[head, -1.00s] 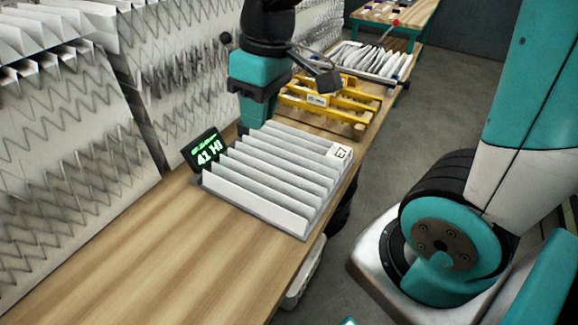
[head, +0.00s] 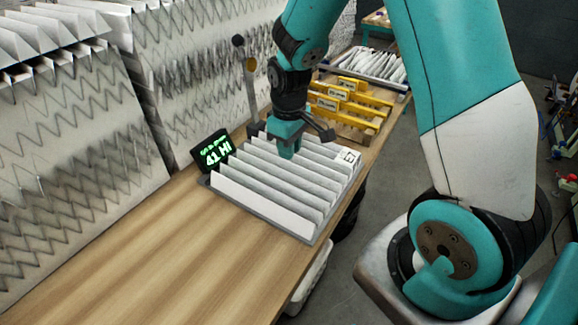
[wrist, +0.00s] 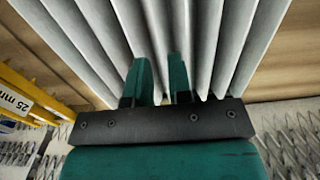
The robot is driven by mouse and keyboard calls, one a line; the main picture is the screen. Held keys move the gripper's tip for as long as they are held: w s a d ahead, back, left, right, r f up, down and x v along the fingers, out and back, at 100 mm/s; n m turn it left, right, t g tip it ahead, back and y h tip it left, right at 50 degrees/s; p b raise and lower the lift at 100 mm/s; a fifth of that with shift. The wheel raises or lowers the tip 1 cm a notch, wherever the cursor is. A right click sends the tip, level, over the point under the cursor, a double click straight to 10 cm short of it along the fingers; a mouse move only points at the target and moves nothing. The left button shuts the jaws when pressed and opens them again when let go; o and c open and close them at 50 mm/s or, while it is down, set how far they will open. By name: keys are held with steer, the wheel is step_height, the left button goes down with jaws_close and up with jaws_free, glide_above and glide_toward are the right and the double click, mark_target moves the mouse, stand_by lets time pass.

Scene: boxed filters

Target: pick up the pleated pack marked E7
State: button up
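The white pleated pack (head: 268,190) sits on a dark flat base on the wooden bench, with a label reading E7 (head: 349,157) at its far right corner. My gripper (head: 287,154) is over the far middle of the pack, pointing down at the pleats. In the wrist view, the two teal fingers (wrist: 163,82) stand a small gap apart, with pleats of the pack (wrist: 205,40) beyond and around them. The gripper looks open. Whether the fingertips touch a pleat is hidden.
A display reading 41 HI (head: 214,150) stands at the pack's left edge. Yellow frames with labels (head: 350,103) lie behind it, then a tray of white packs (head: 372,66). Tall pleated panels (head: 60,150) line the left. The near bench (head: 170,260) is clear.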

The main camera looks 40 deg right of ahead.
mark_target(289, 162)
steer(key=shift+f+p, duration=0.75)
steer(key=shift+f, duration=1.95)
jaws_close()
steer(key=shift+r, duration=0.15)
step_height(289, 162, up, 10)
steer(key=shift+f+b, duration=0.1)
steer(key=shift+b, duration=0.7)
